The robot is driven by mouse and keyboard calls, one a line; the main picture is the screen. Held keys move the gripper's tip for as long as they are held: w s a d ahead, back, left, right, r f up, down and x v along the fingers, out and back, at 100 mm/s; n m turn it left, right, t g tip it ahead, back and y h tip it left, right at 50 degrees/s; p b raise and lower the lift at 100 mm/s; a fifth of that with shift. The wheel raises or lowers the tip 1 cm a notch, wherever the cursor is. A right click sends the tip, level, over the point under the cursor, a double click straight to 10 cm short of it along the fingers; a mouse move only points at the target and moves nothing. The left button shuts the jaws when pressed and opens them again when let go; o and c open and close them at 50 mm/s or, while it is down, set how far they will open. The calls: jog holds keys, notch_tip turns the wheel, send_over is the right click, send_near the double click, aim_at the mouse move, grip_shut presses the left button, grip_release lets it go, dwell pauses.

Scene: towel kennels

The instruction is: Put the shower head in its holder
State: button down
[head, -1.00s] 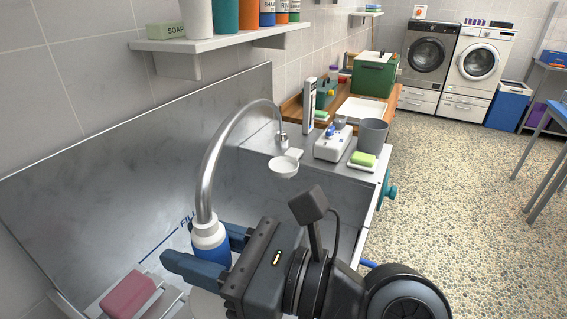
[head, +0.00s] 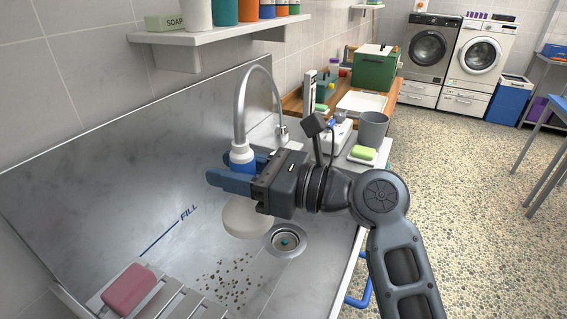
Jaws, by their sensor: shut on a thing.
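The shower head has a white disc (head: 246,218), a blue-and-white grip and a grey hose arching up from its top. My gripper (head: 236,172) is shut on the blue grip and holds the shower head over the steel tub, disc down. The hose (head: 241,105) curves over to a silver fitting (head: 282,133) at the tub's far end. The small white holder beside that fitting is mostly hidden behind my gripper now.
A shelf (head: 215,32) overhangs the back wall. A grey cup (head: 373,129) and green soap (head: 363,153) stand beyond the tub.

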jog(key=shift+w, duration=0.8)
jog(key=shift+w+d, duration=0.1)
jog(key=w+b, duration=0.3)
jog(key=w, duration=1.1)
jog(key=shift+w+d, duration=0.2)
jog(key=shift+d, duration=0.15)
jog(key=shift+r, duration=0.1)
